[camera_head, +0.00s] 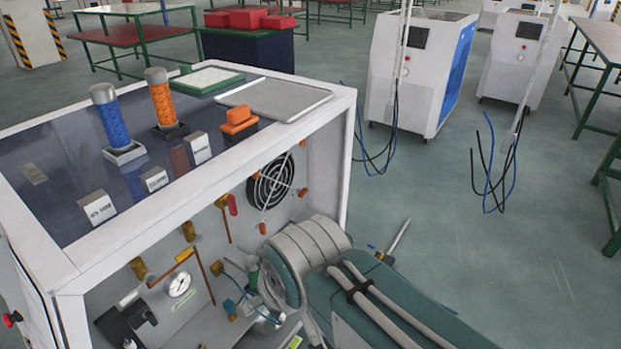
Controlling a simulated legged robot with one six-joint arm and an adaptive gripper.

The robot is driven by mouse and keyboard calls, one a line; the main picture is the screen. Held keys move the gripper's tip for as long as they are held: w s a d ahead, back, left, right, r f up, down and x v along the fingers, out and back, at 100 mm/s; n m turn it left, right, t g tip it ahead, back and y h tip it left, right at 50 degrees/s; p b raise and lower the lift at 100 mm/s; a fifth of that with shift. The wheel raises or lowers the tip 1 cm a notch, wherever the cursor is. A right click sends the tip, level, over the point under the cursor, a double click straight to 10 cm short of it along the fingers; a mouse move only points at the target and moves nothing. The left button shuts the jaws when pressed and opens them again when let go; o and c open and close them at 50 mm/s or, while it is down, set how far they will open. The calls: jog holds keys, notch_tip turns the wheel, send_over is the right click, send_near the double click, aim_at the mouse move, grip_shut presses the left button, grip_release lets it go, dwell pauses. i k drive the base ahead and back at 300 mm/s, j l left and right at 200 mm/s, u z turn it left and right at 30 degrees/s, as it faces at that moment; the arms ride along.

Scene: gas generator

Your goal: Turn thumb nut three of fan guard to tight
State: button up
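The round black fan guard (270,181) is on the pale front panel of the gas generator, below its top right corner. Small orange-red thumb nuts sit around it: one at upper right (302,143), one at lower right (302,192) and one at lower left (262,229). I cannot tell which is number three or how tight each is. My teal and grey arm rises from the lower right, its rounded joint below the fan guard. I cannot make out my gripper's fingers; the arm covers the lower right of the panel.
The generator top (190,140) holds blue and orange cylinders, an orange block and a flat tray. The panel carries a gauge (179,284), brass fittings and copper pipes. White cabinets (420,70) with hanging cables stand behind. Open floor (520,260) lies at right.

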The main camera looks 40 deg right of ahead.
aim_at(301, 193)
jog(key=z, duration=0.65)
jog(key=i+l+u, duration=0.15)
jog(key=l, duration=0.2)
jog(key=i+l+u, duration=0.15)
jog(key=l, duration=0.2)
jog(key=i+l+u, duration=0.1)
jog(key=l, duration=0.3)
jog(key=i+l+u, duration=0.15)
jog(key=l, duration=0.3)
jog(key=i+l+u, duration=0.15)
jog(key=l, duration=0.25)
jog(key=i+l+u, duration=0.15)
jog(key=l, duration=0.3)
jog(key=k+l, duration=0.2)
jog(key=k, duration=0.3)
jog(key=i+j, duration=0.2)
jog(key=i, duration=0.3)
